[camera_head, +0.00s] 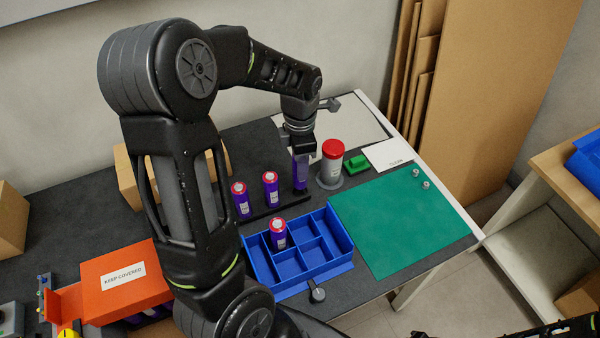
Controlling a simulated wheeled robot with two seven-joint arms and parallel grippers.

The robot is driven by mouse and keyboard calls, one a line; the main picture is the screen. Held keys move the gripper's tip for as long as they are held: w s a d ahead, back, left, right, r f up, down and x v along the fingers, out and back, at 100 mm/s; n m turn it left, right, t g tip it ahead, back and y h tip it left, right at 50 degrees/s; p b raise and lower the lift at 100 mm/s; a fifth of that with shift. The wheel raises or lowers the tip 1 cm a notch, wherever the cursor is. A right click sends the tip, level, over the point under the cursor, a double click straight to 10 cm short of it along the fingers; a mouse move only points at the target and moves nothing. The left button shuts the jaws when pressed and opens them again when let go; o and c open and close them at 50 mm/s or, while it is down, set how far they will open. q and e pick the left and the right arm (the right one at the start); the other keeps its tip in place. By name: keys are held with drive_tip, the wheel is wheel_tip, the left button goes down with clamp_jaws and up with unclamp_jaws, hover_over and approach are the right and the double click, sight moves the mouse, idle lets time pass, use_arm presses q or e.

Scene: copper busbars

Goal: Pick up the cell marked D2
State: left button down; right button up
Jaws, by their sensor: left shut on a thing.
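My left gripper (300,152) points down and is shut on a purple cell (300,175) at the right end of a dark rack (272,209). The gripper hides the held cell's top, and I cannot tell whether its bottom touches the rack. Two purple cells with red tops, one at the left end (241,202) and one in the middle (271,190), stand upright in the rack. Another such cell (279,236) stands in a compartment of the blue divided tray (343,252). The markings on the cells are too small to read. My right gripper is not in view.
A white cylinder with a red top (332,160) stands close right of the held cell, with a green block (357,163) beyond it. A green mat (400,225) lies right of the tray, mostly clear. An orange box (125,278) labelled "KEEP COVERED" sits at lower left.

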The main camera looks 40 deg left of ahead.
use_arm(q)
wheel_tip(320, 180, up, 6)
drive_tip(key=shift+f, duration=0.25)
drive_tip(key=shift+r, duration=0.1)
idle(0.5)
